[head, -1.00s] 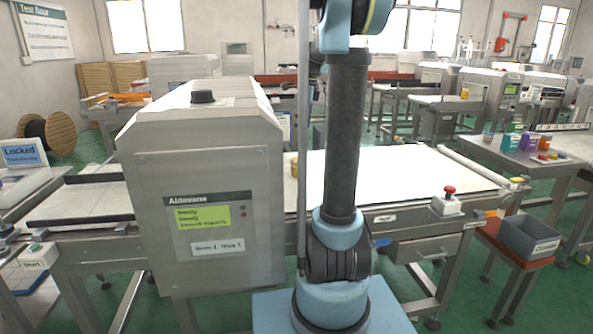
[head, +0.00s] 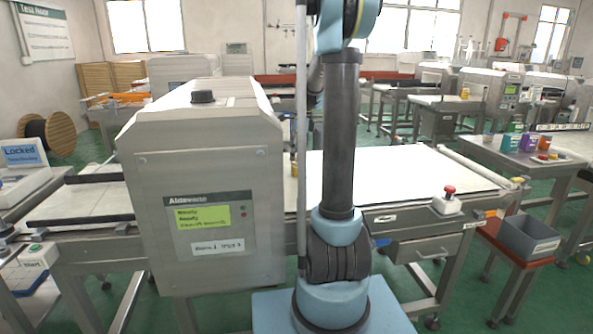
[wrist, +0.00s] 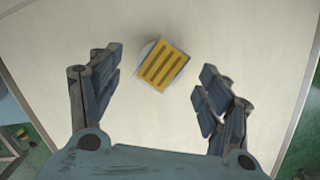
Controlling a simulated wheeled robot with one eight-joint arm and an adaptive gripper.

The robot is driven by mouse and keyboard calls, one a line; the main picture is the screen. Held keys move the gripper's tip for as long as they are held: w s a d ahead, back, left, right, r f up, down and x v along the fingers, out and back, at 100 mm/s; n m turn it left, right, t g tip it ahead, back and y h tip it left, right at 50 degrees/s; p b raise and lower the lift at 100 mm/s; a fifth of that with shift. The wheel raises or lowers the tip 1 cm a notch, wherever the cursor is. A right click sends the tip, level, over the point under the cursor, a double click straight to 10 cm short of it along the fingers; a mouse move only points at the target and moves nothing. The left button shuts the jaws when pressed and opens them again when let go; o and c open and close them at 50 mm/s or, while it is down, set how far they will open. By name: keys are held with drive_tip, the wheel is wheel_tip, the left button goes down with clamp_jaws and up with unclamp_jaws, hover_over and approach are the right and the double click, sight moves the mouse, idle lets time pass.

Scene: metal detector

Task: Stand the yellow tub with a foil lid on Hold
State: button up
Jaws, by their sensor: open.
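In the wrist view a squarish yellow top with dark stripes and a silvery edge (wrist: 162,66) lies between the fingertips of my gripper (wrist: 159,77). A pale rounded part shows at its upper left. I cannot tell from this view whether it is the foil-lidded tub. The fingers are open on either side and apart from it. In the head view a small yellow thing (head: 294,169) stands on the belt at the detector's right side, mostly hidden. My gripper is largely hidden there behind my arm. No sign reading Hold is legible.
The metal detector (head: 210,190) stands left of my arm, close to the yellow thing. The white belt (head: 410,170) to the right is clear. A red stop button (head: 449,191) sits on its front edge. A grey bin (head: 528,237) stands at the right.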

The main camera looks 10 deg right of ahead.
sight(297, 164)
drive_tip(key=shift+w+a+f, duration=0.1)
drive_tip(key=shift+a+f, duration=0.05)
drive_tip(key=shift+f, duration=1.2)
drive_tip(key=shift+w+a+f, duration=0.1)
drive_tip(key=shift+a+f, duration=0.05)
drive_tip(key=shift+f, duration=1.2)
drive_tip(key=c, duration=1.3)
drive_tip(key=shift+c, duration=0.3)
